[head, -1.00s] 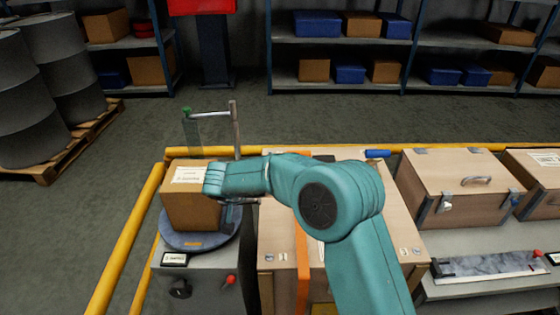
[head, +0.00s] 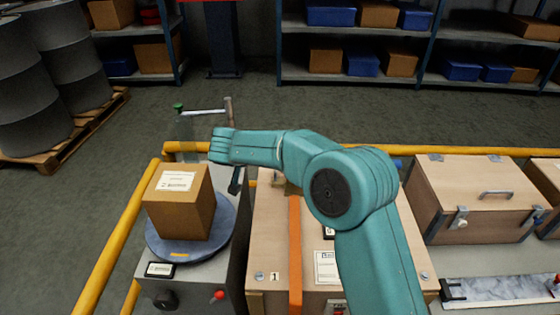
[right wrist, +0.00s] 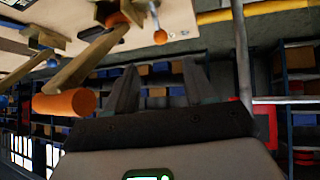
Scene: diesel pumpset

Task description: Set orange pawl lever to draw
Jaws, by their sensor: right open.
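In the head view an orange strap (head: 295,250) runs over the wooden crate (head: 265,235). A brass-coloured fitting (head: 279,181) shows at its far end, partly behind my right arm. My right gripper (head: 235,180) hangs beyond the cardboard box's right side, near the crate's far left corner. In the right wrist view its two dark fingers (right wrist: 160,88) are apart with nothing between them. A thick orange-ended bar (right wrist: 65,103) and a thin lever with a small orange knob (right wrist: 160,37) lie beside the fingers, apart from them. I cannot tell which is the pawl lever. My left gripper is out of view.
A cardboard box (head: 180,205) stands on a round blue-grey turntable (head: 160,248) at the left. Yellow rails (head: 120,235) edge the area. A post with a green-tipped crossbar (head: 204,112) rises behind the box. A second wooden case (head: 475,200) stands at the right.

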